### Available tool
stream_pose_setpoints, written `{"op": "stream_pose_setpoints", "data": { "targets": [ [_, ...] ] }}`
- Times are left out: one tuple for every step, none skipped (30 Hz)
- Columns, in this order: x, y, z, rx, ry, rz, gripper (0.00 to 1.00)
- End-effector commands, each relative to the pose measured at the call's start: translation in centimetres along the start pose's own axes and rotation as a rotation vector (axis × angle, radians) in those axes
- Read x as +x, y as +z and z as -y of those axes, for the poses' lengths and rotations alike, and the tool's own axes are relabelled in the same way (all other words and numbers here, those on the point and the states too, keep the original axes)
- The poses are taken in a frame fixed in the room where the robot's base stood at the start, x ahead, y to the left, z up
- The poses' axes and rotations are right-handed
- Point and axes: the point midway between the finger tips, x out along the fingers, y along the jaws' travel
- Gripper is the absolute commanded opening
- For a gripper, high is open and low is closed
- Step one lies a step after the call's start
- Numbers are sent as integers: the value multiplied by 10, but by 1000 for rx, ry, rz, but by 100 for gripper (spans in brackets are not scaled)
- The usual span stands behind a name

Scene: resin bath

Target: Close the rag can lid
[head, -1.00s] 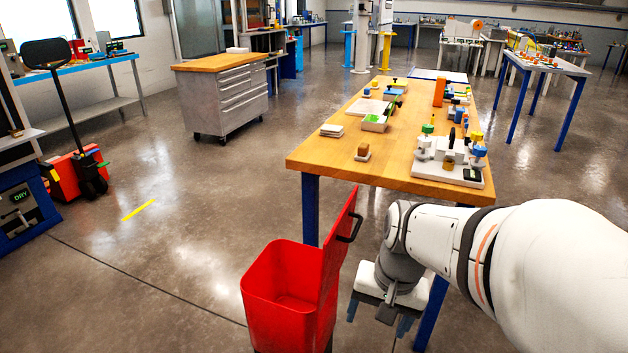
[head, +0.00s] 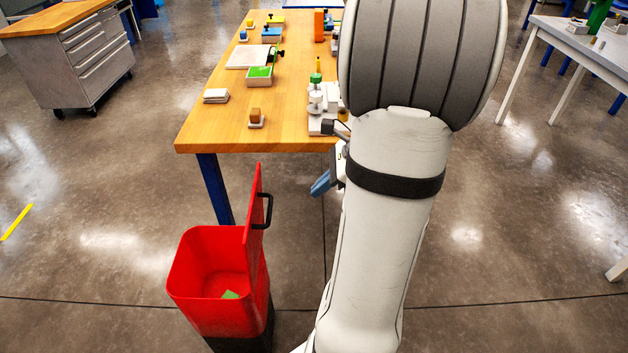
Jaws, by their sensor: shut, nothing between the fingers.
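The red rag can (head: 205,290) stands on the floor in front of the workbench, with its mouth open. Its red lid (head: 253,225) stands upright on the can's right side. A black handle (head: 267,211) sticks out from the lid's right face. A small green piece lies inside the can. My gripper (head: 322,184) is to the right of the lid, apart from it. Only a blue finger shows clearly, and my arm hides most of the rest. It is shut and empty.
A wooden-topped workbench (head: 200,136) with blue legs stands behind the can and carries several small fixtures and blocks. A grey drawer cabinet (head: 95,65) is at the upper left. The floor left of the can is clear.

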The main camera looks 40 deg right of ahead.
Motion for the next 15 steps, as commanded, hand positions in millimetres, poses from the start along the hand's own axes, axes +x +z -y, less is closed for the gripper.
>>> {"op": "stream_pose_setpoints", "data": {
  "targets": [
    [14,0,-1,-4,9,1,0],
    [21,1,-2,-4,10,1,0],
    [31,2,-2,-6,11,0,0],
    [38,2,-2,-8,12,1,0],
    [45,2,-2,-10,13,0,0],
    [54,2,-3,-9,14,0,0],
    [61,2,-3,-10,14,-1,0],
    [67,3,-2,-11,14,0,0],
    [75,3,-3,-13,14,-1,0],
    [81,3,-3,-13,15,-1,0],
    [84,8,-3,-15,14,-1,0],
    [87,14,-3,-18,13,-2,0],
    [90,17,-3,-17,13,-1,0],
    [93,20,-3,-17,13,-1,0],
    [96,23,-3,-17,13,-1,0]
  ]
}}
